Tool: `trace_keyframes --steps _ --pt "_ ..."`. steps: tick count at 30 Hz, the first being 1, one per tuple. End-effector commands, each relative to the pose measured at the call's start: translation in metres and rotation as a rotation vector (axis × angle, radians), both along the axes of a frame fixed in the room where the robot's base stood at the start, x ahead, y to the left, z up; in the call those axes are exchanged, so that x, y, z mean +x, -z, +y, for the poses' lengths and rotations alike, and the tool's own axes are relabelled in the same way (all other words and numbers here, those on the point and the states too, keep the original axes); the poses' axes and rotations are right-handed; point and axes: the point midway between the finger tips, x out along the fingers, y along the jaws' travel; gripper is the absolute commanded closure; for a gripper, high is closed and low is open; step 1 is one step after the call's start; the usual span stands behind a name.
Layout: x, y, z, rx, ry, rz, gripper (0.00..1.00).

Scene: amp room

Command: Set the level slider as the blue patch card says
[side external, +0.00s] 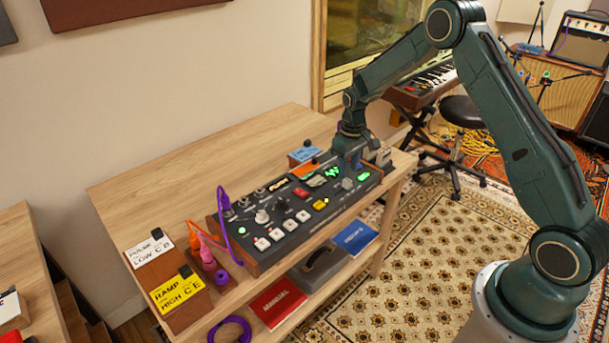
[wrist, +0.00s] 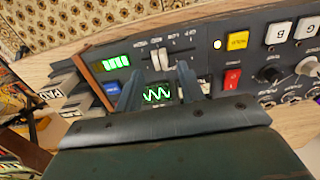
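The level slider's pale cap (wrist: 160,61) shows in the wrist view, in a slot on the dark synth panel (wrist: 205,45) with small labels beside it. My gripper (wrist: 160,70) is open, its two fingers apart on either side of the cap; I cannot tell whether either touches it. In the side view my gripper (side external: 349,160) is low over the panel's right part. The blue patch card (side external: 304,153) stands on a wooden holder behind the panel; its writing is too small to read.
A green wave screen (wrist: 157,95), a green bar display (wrist: 116,62), a red switch (wrist: 232,79) and a lit yellow button (wrist: 237,41) lie near the slider. White (side external: 148,248) and yellow (side external: 177,290) cards and a purple cable (side external: 221,228) are at the left.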

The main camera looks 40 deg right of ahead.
Motion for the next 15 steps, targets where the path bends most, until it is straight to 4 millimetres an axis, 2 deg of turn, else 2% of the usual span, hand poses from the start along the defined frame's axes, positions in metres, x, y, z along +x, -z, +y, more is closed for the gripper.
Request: trace_keyframes --steps 9,15 --pt "0.001 -0.057 0.0 -0.001 0.0 -0.005 0.61" --pt "0.001 -0.084 0.0 -0.001 0.0 -0.003 0.61"
